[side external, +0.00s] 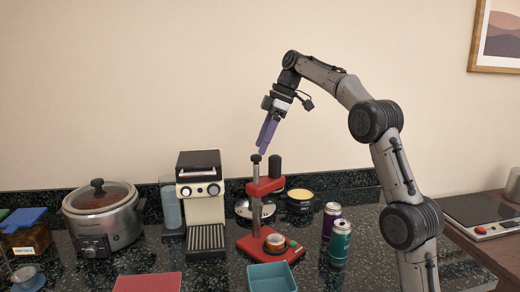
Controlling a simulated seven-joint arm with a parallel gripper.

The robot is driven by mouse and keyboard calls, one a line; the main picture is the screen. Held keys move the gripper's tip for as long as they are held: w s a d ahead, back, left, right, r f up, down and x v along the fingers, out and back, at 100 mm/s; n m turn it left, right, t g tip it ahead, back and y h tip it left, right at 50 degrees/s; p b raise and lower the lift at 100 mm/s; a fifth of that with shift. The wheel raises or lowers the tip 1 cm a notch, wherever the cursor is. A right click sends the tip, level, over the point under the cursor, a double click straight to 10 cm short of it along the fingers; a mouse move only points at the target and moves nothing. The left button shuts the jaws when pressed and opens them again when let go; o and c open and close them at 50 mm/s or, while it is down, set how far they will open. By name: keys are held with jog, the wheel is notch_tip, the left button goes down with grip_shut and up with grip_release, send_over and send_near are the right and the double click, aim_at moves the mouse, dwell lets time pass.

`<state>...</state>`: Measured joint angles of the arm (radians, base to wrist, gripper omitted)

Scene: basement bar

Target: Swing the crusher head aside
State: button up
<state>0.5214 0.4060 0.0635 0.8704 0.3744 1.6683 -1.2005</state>
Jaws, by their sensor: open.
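The crusher (247,246) is a red press on the counter with a flat red base and an upright column. Its head, a red arm (265,186), reaches out over the base. A silver rod with a black knob (256,158) stands up from the head, and a black cylinder (274,165) rises behind it. A round metal piece (275,242) sits on the base. My gripper (264,146), with purple fingers pointing down, is just above the black knob. It looks apart from the knob, though the gap is small. The gripper is open and empty.
A purple can (331,218) and a teal can (340,243) stand right of the crusher. A teal tray (270,278) is in front. An espresso machine (201,205) and a slow cooker (103,218) stand left. Round tins (300,197) are behind.

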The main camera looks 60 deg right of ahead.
jog(key=shift+v, duration=2.45)
jog(key=s+a+r+n, duration=0.1)
jog(key=s+a+r, duration=0.25)
jog(key=a, duration=0.35)
jog(key=s+a+r+n, duration=0.1)
jog(key=s+a+r, duration=0.2)
jog(key=s+a, duration=0.3)
jog(key=s+a+f+m+t+h, duration=0.1)
jog(key=s+a+f, duration=0.1)
jog(key=s+a, duration=0.15)
jog(key=s+a+f+m, duration=0.1)
jog(key=s+a+f, duration=0.15)
jog(key=s, duration=0.25)
jog(key=s+f+m+h, duration=0.1)
jog(key=s+f+m, duration=0.3)
jog(key=f, duration=0.6)
jog(key=s+f+m+t+h, duration=0.1)
jog(key=s+f+m, duration=0.3)
jog(key=f, duration=0.6)
jog(key=shift+s+d+f+m, duration=0.3)
jog(key=shift+s, duration=0.85)
